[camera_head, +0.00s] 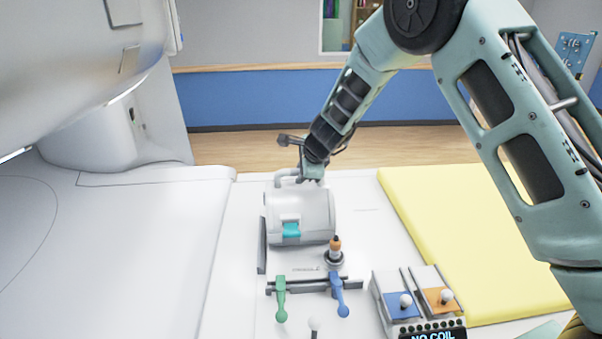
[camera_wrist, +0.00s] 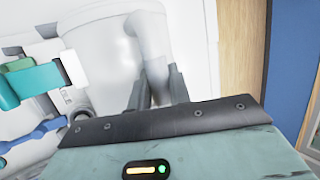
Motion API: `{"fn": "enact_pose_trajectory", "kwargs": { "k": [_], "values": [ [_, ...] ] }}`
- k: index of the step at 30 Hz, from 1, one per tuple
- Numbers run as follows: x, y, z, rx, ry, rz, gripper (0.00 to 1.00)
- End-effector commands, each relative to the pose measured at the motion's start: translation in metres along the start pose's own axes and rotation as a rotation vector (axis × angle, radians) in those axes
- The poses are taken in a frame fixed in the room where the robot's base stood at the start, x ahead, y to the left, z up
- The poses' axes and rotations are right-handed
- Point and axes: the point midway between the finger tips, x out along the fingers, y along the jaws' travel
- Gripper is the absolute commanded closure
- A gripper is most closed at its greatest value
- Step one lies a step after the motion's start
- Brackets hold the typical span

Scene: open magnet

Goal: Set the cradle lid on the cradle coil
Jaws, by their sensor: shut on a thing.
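The cradle lid (camera_head: 312,207) is a pale grey, rounded shell with a tube handle (camera_head: 288,176) at its top. My gripper (camera_head: 311,176) is at that handle. In the wrist view, the handle (camera_wrist: 150,35) runs down between the two dark fingers of my gripper (camera_wrist: 157,88), shut on it. A teal latch (camera_head: 291,230) shows on the near face; teal also shows in the wrist view (camera_wrist: 32,83). The cradle coil is not clearly distinguishable from the lid; I cannot tell whether the lid touches it.
A dark rail (camera_head: 262,246) lies left of the lid. In front are an orange-topped plug (camera_head: 334,247), a green lever (camera_head: 281,298) and a blue lever (camera_head: 339,294). A box reading "NO COIL" (camera_head: 380,300) stands front right. A yellow pad (camera_head: 440,225) lies right; the scanner (camera_head: 80,70) overhangs left.

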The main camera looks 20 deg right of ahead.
Motion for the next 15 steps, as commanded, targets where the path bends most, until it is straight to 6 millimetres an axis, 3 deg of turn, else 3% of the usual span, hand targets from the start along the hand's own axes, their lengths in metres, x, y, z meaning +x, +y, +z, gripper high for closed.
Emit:
{"fn": "enact_pose_trajectory", "kwargs": {
  "k": [1, 2, 4, 15],
  "values": [
    [-0.0011, -0.0016, 0.0006, 0.0, -0.001, -0.003, 1.0],
    [-0.0011, -0.0017, 0.0006, 0.0, -0.001, -0.003, 0.75],
    [-0.001, -0.0015, 0.0005, 0.0, -0.001, -0.003, 0.56],
    [-0.0043, 0.0003, 0.0, 0.0, 0.0, 0.001, 0.55]
  ]
}}
